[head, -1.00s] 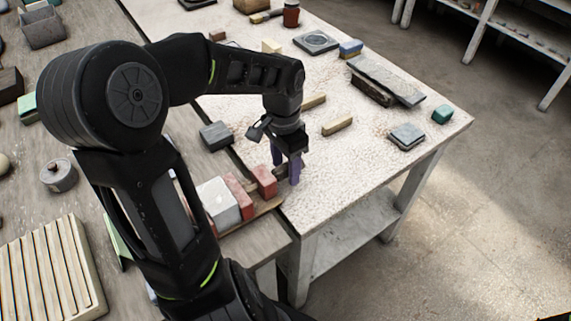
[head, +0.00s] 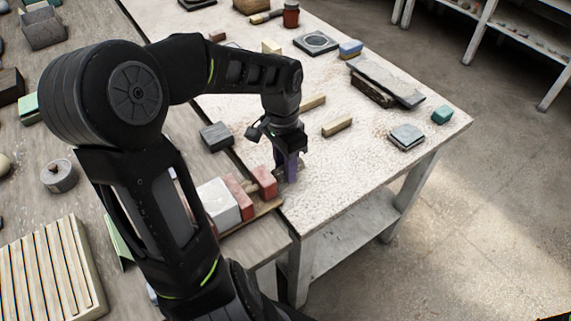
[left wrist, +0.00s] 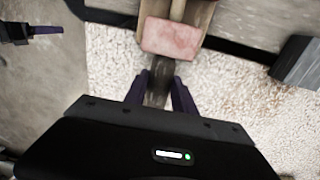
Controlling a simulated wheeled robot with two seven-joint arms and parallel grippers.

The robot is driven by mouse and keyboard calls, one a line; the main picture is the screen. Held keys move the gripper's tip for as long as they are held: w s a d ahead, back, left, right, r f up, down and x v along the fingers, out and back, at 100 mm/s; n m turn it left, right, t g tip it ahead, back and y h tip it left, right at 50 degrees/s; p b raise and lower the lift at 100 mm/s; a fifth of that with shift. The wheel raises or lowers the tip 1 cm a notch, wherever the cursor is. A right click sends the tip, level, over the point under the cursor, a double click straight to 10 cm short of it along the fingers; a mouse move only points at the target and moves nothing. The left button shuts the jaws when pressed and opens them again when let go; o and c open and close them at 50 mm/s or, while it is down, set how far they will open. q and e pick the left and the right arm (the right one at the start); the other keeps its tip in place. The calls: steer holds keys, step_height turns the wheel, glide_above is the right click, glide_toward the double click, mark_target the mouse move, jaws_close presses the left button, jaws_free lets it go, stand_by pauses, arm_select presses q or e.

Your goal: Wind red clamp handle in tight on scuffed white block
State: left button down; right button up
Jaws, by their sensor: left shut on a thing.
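A clamp with a wooden base (head: 268,207) lies along the table edge. A white block (head: 219,204) with grey marks sits beside a red block (head: 239,197). A second red block (head: 264,182) is at the clamp's right end and shows in the left wrist view (left wrist: 172,38). My left gripper (head: 287,172), purple-fingered, points down just right of this end block. In the left wrist view its fingers are closed around a dark bar, the handle (left wrist: 159,82), in line with the red block. My right gripper (left wrist: 45,30) shows only partly at the upper left, its opening unclear.
A dark grey block (head: 216,136) stands left of my left gripper. Wooden strips (head: 337,126), slate slabs (head: 386,82) and small blocks lie on the pale tabletop. A slatted wooden board (head: 50,265) is at lower left.

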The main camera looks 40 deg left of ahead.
arm_select(q)
steer(key=h+p, duration=0.1)
steer(key=p, duration=0.1)
steer(key=h+p, duration=0.1)
steer(key=p, duration=0.1)
steer(key=shift+w+a+r+g, duration=0.1)
steer(key=shift+a+r+g, duration=0.05)
steer(key=shift+r+g, duration=0.2)
steer(key=shift+a+f+h+p, duration=0.1)
steer(key=shift+f+h+p, duration=0.15)
steer(key=shift+h+p, duration=0.35)
steer(key=shift+f, duration=0.1)
steer(key=c, duration=1)
jaws_free()
steer(key=shift+c, duration=0.2)
steer(key=b+v, duration=0.1)
steer(key=v, duration=0.6)
steer(key=shift+a+r, duration=0.2)
steer(key=shift+r, duration=0.1)
steer(key=shift+w, duration=0.1)
